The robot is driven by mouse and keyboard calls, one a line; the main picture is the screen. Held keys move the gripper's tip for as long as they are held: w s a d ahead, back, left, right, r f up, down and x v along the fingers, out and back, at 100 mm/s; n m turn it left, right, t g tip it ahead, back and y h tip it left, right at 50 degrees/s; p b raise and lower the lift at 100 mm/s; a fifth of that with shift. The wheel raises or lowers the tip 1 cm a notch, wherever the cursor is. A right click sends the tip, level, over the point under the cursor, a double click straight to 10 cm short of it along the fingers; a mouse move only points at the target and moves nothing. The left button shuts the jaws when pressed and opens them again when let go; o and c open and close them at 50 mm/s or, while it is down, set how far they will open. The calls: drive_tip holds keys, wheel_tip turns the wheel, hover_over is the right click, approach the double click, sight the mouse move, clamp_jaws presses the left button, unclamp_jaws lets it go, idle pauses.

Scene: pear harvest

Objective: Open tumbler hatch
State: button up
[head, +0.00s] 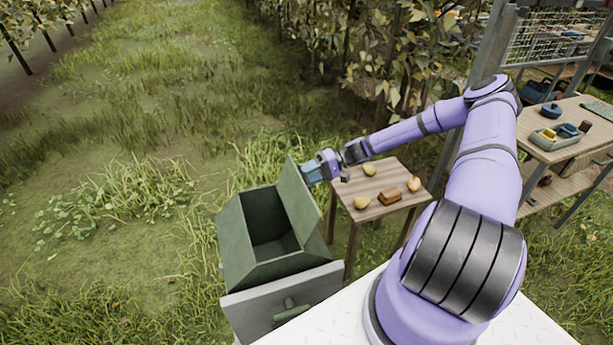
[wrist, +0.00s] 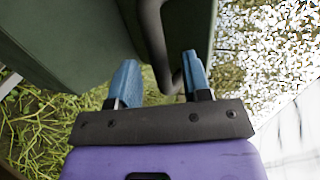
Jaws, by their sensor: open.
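The green tumbler (head: 235,245) stands at the centre of the head view, with a dark hollow inside showing. Its hatch (head: 299,205) is a green panel raised and tilted up along the right side of the opening. My gripper (head: 313,172) is at the outer face of the hatch, near its upper right edge. In the wrist view my gripper (wrist: 161,72) is open, its two blue fingertips apart on either side of a dark bar handle (wrist: 153,30) that runs along the green panel (wrist: 185,25). Whether either finger touches the handle I cannot tell.
A small wooden table (head: 360,215) right of the tumbler holds several pears and a brown block (head: 390,197), below my forearm. A grey panel with a green handle (head: 290,309) is in front of the tumbler. A workbench (head: 560,150) stands far right. Grass to the left is clear.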

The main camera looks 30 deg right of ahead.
drive_tip(key=v, duration=0.9)
drive_tip(key=shift+s+d, duration=0.1)
drive_tip(key=shift+r, duration=0.1)
drive_tip(key=s+a+r+n+g+h, duration=0.1)
drive_tip(key=s+a+r+h, duration=0.25)
drive_tip(key=r, duration=0.65)
drive_tip(key=s+a+r+n+g+h, duration=0.15)
drive_tip(key=a+r+h, duration=0.35)
drive_tip(key=r, duration=0.5)
drive_tip(key=s+a+r+n+g+h, duration=0.15)
drive_tip(key=s+a+r+h, duration=0.3)
drive_tip(key=r, duration=0.55)
drive_tip(key=s+a+r+m+t, duration=0.1)
drive_tip(key=s+a+r+t, duration=0.2)
drive_tip(key=s+r, duration=0.4)
drive_tip(key=s+a+r+t+h, duration=0.1)
drive_tip(key=s+a+r+t, duration=0.2)
drive_tip(key=s+r, duration=0.4)
drive_tip(key=s, duration=0.7)
drive_tip(key=shift+s+a+r+m+t+h, duration=0.2)
drive_tip(key=shift+a+m+t+h, duration=0.1)
drive_tip(key=shift+m, duration=0.1)
